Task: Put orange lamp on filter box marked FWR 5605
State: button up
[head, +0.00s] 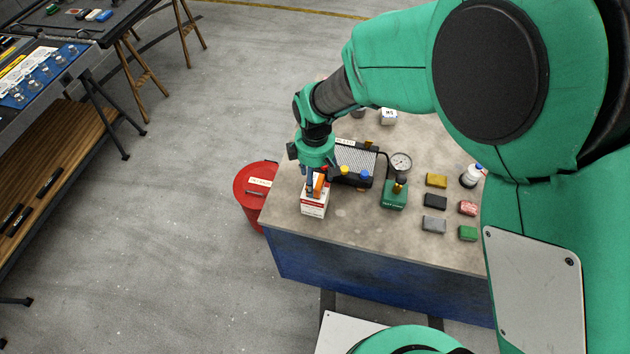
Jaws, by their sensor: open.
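The orange lamp (319,182) shows as a small orange patch at the fingers of my gripper (315,187). It sits at the top of a white and red box (314,207) near the left front corner of the table. The box carries print, but it is too small to read, so I cannot tell whether it is the one marked FWR 5605. My gripper points down over the box with its fingers beside the lamp, and it is open. My fingers hide part of the lamp, and its exact contact with the box is hard to see.
A dark device with coloured knobs (355,165) stands just right of my gripper. A green unit with a gauge (395,193) and several small coloured blocks (434,201) lie farther right on the table (350,222). A red bin (252,190) stands on the floor at left.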

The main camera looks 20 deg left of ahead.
aim_at(316, 182)
notch_tip(316, 182, up, 10)
dwell(0.5)
jog(key=shift+f, duration=0.1)
dwell(0.4)
jog(key=s+d+r+m+t, duration=0.2)
jog(key=d+r+m, duration=0.6)
jog(key=d+r, duration=0.95)
jog(key=s+d+r+m+t, duration=0.1)
jog(key=s+d+r+m, duration=0.1)
jog(key=s+d+m, duration=0.3)
jog(key=s+d+r+m+t, duration=0.2)
jog(key=s+d+m, duration=0.3)
jog(key=s+d, duration=0.4)
jog(key=d+r, duration=0.1)
jog(key=d, duration=0.2)
jog(key=shift+s+d+r+t, duration=0.25)
jog(key=shift+s+r+t, duration=0.05)
jog(key=shift+s, duration=0.1)
